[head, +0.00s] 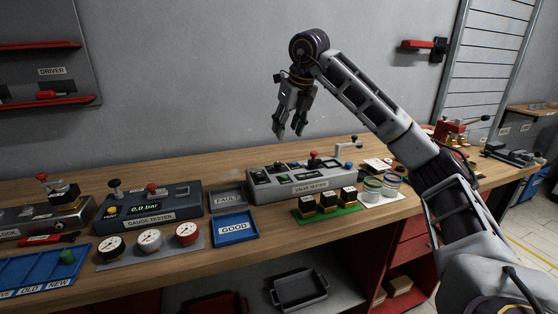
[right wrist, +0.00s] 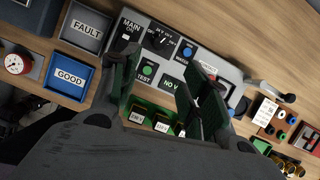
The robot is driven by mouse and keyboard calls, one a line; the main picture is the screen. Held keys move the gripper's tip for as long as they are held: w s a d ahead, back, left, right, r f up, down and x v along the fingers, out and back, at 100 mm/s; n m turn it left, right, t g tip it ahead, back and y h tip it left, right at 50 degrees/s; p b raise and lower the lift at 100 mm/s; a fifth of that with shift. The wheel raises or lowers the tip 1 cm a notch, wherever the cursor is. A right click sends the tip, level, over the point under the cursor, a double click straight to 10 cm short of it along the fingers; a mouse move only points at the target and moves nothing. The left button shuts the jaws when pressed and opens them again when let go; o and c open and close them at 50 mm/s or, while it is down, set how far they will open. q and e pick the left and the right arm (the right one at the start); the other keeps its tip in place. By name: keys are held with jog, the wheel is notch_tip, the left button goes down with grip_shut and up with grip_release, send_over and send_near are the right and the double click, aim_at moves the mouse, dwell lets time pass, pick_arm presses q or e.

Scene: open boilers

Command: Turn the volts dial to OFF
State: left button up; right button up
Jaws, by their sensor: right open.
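The valve tester (head: 312,186) is a grey box on the bench in the head view. Its sloped panel also shows in the right wrist view (right wrist: 178,68). On that panel, a black dial (right wrist: 157,41) with small markings around it sits right of the MAIN switch (right wrist: 127,37); it looks like the volts dial. Its pointer setting is too small to read surely. My right gripper (head: 289,131) is open and empty, pointing down above the tester and touching nothing. In the right wrist view its fingers (right wrist: 160,88) cover part of the panel. My left gripper is out of view.
The FAULT tray (head: 228,197) and blue GOOD tray (head: 235,229) lie left of the tester. Several black valves stand on a green mat (head: 336,212) in front. A red knob (head: 314,155) and a lever (head: 349,145) rise from the tester's back and right.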

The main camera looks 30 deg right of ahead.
aim_at(278, 163)
jog(key=shift+w+f, duration=0.1)
jog(key=shift+f, duration=0.1)
jog(key=b+x, duration=0.2)
jog(key=x, duration=1)
jog(key=shift+f+b, duration=0.2)
jog(key=shift+b, duration=0.15)
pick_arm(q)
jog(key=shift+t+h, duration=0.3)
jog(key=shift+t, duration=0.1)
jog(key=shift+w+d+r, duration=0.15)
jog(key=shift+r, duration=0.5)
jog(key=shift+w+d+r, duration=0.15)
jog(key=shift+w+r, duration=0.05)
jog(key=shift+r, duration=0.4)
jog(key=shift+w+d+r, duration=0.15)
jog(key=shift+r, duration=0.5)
pick_arm(e)
jog(key=shift+w+f, duration=0.2)
jog(key=shift+f, duration=0.3)
grip_shut()
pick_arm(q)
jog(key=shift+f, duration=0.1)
